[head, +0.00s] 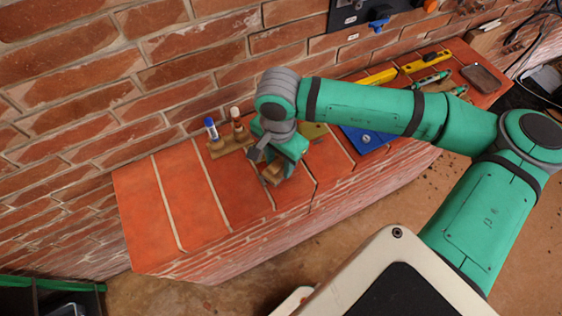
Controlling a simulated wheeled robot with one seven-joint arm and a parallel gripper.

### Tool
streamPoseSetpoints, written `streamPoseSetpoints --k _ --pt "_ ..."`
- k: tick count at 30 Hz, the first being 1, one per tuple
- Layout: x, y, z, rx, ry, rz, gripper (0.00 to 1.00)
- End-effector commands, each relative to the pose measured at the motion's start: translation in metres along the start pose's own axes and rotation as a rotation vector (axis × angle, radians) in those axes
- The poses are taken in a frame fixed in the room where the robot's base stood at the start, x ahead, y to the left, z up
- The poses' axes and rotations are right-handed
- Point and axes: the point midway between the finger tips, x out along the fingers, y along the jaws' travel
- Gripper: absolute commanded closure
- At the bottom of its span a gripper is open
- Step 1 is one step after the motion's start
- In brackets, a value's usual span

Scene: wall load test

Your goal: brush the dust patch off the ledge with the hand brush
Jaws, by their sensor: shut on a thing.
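My gripper (279,165) is low over the brick ledge (205,208), near its middle, pointing down. It is shut on a small tan, wood-coloured thing that looks like the hand brush (271,174). The brush is mostly hidden by the gripper, and I cannot tell whether it touches the ledge top. I cannot make out a dust patch on the ledge; the area behind and under the gripper is hidden.
A wooden holder (229,147) with a blue-capped marker (211,128) and a brown-topped item stands left of my gripper, near the wall. To the right lie a blue plate (362,139), yellow levels (427,62) and other tools. The ledge's left end is clear.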

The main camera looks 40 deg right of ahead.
Motion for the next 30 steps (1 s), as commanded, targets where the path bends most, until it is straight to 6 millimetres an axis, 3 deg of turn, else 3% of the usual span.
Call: streamPoseSetpoints --k 18,30 --pt "-0.051 0.000 0.000 0.000 0.000 -0.003 0.99" --pt "-0.054 0.000 0.000 0.000 0.000 -0.002 0.99"
